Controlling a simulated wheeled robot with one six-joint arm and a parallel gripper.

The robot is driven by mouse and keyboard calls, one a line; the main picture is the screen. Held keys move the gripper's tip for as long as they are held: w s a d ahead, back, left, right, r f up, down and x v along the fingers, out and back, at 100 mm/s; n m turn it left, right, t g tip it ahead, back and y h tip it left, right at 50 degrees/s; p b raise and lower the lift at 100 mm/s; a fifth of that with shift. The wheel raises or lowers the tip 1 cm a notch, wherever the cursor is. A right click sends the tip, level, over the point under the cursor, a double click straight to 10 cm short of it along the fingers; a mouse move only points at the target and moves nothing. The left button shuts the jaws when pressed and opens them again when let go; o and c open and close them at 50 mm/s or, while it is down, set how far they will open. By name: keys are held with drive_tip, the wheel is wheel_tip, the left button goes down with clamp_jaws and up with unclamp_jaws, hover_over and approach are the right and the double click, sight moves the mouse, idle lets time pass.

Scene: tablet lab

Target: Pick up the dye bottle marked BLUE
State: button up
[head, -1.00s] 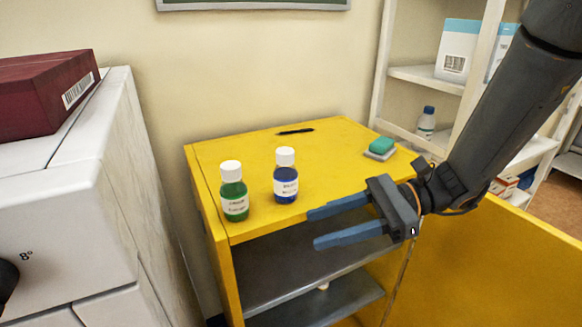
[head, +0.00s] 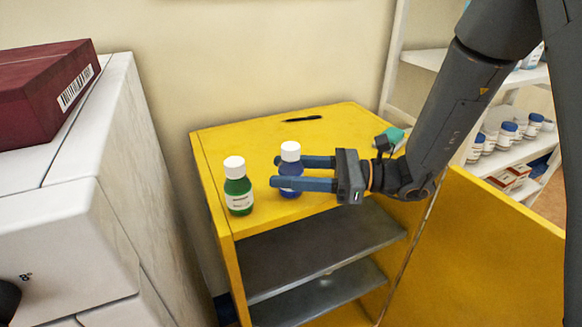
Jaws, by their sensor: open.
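The blue dye bottle (head: 290,152) stands upright on top of the yellow cabinet (head: 222,140), with a white cap. Its label is mostly hidden behind my near finger. My gripper (head: 275,172) is open and comes in from the right, level with the bottle's body. One finger lies in front of the bottle and the other reaches beside or behind it, so the bottle appears between them. I cannot tell whether either finger touches it. A green dye bottle (head: 238,187) with a white cap stands just to the left, close to my fingertips.
A black pen (head: 302,119) lies at the back of the cabinet top. The cabinet's door (head: 490,250) hangs open at right. A white machine (head: 90,190) stands left, and shelves with bottles (head: 507,132) stand right.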

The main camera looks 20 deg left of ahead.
drive_tip(key=shift+s+a+f+p, duration=0.1)
drive_tip(key=shift+a+p, duration=0.1)
drive_tip(key=shift+a, duration=0.4)
drive_tip(key=shift+s+a+r+p, duration=0.1)
drive_tip(key=shift+a+p, duration=0.15)
drive_tip(key=shift+a, duration=0.3)
drive_tip(key=shift+s+a+f+p, duration=0.1)
drive_tip(key=shift+a+p, duration=0.1)
drive_tip(key=shift+a, duration=0.4)
drive_tip(key=c, duration=0.9)
drive_tip(key=shift+o, duration=0.2)
drive_tip(key=shift+r, duration=0.2)
